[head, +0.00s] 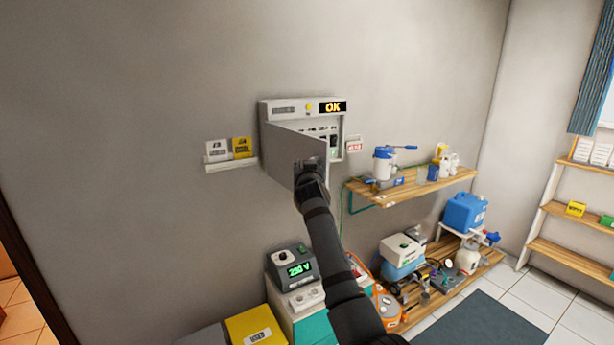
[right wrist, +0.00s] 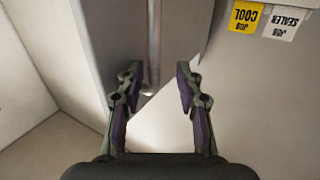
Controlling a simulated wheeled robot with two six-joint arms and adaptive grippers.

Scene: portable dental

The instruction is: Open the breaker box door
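The breaker box (head: 305,105) is on the wall, with a lit "OK" display on its top panel. Its grey door (head: 292,155) stands swung out from the box, hinged at the left, and the switches (head: 320,132) inside show. My right gripper (head: 311,168) is at the door's free edge; its fingertips are hard to make out there. In the right wrist view my right gripper (right wrist: 157,90) has its fingers spread apart, with a vertical grey bar (right wrist: 153,45), perhaps the door handle, between and beyond them. I cannot tell if they touch it. My left gripper is not in view.
A small ledge (head: 232,165) with a white and a yellow card is left of the door. A wooden shelf (head: 410,190) with bottles is at the right. A "250 V" unit (head: 292,268) stands below. The wall left of the ledge is bare.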

